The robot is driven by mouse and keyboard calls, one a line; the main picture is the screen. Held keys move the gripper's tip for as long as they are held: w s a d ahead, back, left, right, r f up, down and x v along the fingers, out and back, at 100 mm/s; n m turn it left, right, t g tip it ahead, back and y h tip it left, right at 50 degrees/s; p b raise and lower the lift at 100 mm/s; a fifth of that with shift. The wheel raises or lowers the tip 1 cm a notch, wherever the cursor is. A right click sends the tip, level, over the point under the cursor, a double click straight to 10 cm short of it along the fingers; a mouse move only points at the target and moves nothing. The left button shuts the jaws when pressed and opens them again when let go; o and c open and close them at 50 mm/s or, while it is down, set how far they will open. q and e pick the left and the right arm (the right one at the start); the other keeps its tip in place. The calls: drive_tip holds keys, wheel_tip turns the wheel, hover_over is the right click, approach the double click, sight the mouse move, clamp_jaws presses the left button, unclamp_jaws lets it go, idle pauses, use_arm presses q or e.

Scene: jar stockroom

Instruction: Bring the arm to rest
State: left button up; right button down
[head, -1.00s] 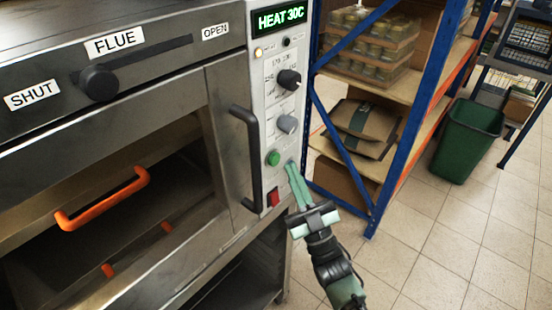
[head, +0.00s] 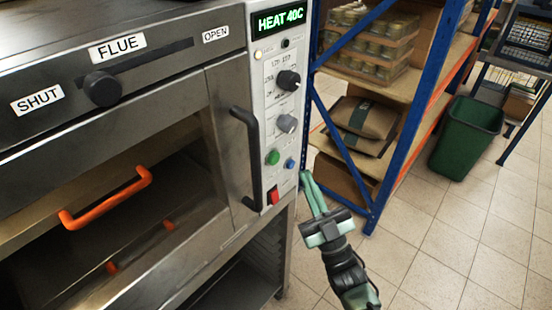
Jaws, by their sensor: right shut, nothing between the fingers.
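My right gripper (head: 306,174) is shut and empty. It points up beside the right edge of the oven's control panel (head: 269,150), apart from it as far as I can tell. The panel belongs to a steel oven (head: 150,170). Its display (head: 280,20) reads HEAT 40C. A green button (head: 273,157), a blue button (head: 290,163) and a red switch (head: 273,195) show low on the panel. My left gripper is not in view.
The oven has a black door handle (head: 247,150), an orange handle (head: 105,200) and a flue slider knob (head: 102,89). A blue and orange shelf rack (head: 400,130) with jars and sacks stands behind. A green bin (head: 466,138) is at right. The tiled floor (head: 450,240) is clear.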

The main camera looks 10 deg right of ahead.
wheel_tip(320, 180, down, 24)
drive_tip(key=w+m+g+h, duration=0.2)
drive_tip(key=m+g+h, duration=0.1)
drive_tip(key=g+h, duration=0.25)
drive_tip(key=s+d+f+m+g+h, duration=0.1)
drive_tip(key=s+f+g, duration=0.25)
drive_tip(key=f, duration=0.55)
drive_tip(key=s+d+f+g, duration=0.1)
drive_tip(key=s+f+g, duration=0.25)
drive_tip(key=f, duration=0.55)
drive_tip(key=s+d+f+g+h, duration=0.15)
drive_tip(key=s+f+g, duration=0.35)
drive_tip(key=s+f, duration=0.85)
drive_tip(key=s+d+f+g, duration=0.1)
drive_tip(key=s+f+g, duration=0.1)
drive_tip(key=s, duration=0.5)
drive_tip(key=s+d+f+m+g, duration=0.1)
drive_tip(key=s+f+g, duration=0.1)
drive_tip(key=s, duration=0.6)
drive_tip(key=s+d+f+g+h, duration=0.1)
drive_tip(key=s+f, duration=0.3)
drive_tip(key=s, duration=0.4)
drive_tip(key=shift+d+g, duration=0.5)
drive_tip(key=shift+g, duration=0.25)
